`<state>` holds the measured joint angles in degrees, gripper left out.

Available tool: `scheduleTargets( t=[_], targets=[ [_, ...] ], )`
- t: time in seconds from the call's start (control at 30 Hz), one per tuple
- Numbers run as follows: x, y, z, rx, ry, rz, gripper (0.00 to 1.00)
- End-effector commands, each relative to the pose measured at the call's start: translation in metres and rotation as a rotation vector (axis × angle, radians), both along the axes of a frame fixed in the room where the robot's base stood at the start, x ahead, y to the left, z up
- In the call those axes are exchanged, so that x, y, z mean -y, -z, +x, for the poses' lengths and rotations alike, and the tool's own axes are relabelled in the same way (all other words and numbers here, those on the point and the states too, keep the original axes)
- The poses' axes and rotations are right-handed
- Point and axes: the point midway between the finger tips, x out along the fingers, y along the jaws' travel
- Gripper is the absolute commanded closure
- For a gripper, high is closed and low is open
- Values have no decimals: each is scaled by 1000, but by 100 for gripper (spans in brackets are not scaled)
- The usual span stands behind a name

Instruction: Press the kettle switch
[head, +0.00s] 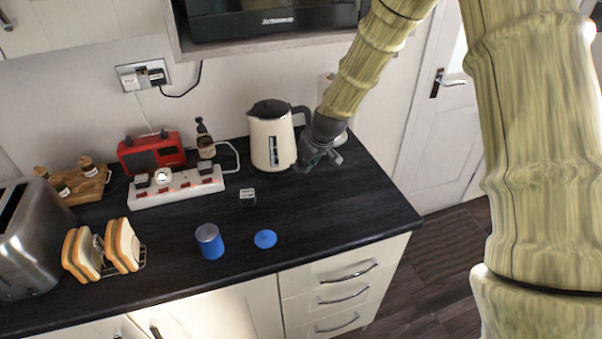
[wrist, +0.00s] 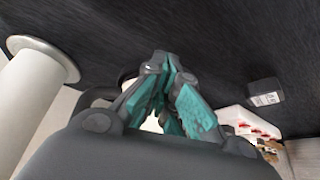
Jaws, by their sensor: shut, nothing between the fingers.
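The cream kettle (head: 268,142) with a dark lid and dark handle stands upright at the back of the counter in the head view. My gripper (head: 305,166) is low at the kettle's right side, under the handle, very close to its base. I cannot tell whether it touches. In the wrist view my gripper's teal-padded fingers (wrist: 168,66) are drawn together with nothing held. The kettle is mostly hidden behind the gripper there, with only pale slivers showing. The kettle switch cannot be made out in either view.
A white paper roll on a round stand (wrist: 32,85) is close beside my gripper. A power strip (head: 178,187), red radio (head: 152,152) and small dark block (head: 248,196) lie left of the kettle. A blue can (head: 209,242) and blue disc (head: 265,239) are nearer. The right front counter is clear.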

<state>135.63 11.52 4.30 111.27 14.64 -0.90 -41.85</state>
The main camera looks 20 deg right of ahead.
Motion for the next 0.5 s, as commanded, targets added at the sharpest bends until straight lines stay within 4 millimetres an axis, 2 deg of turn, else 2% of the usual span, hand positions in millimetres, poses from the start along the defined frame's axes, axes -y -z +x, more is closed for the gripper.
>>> scheduleTargets(
  t=[0.03,0.13,0.5],
  targets=[
    [-1,7,3,-1,0,0,100],
    [-2,11,7,-3,0,0,100],
    [-2,12,7,-3,0,0,100]
  ],
)
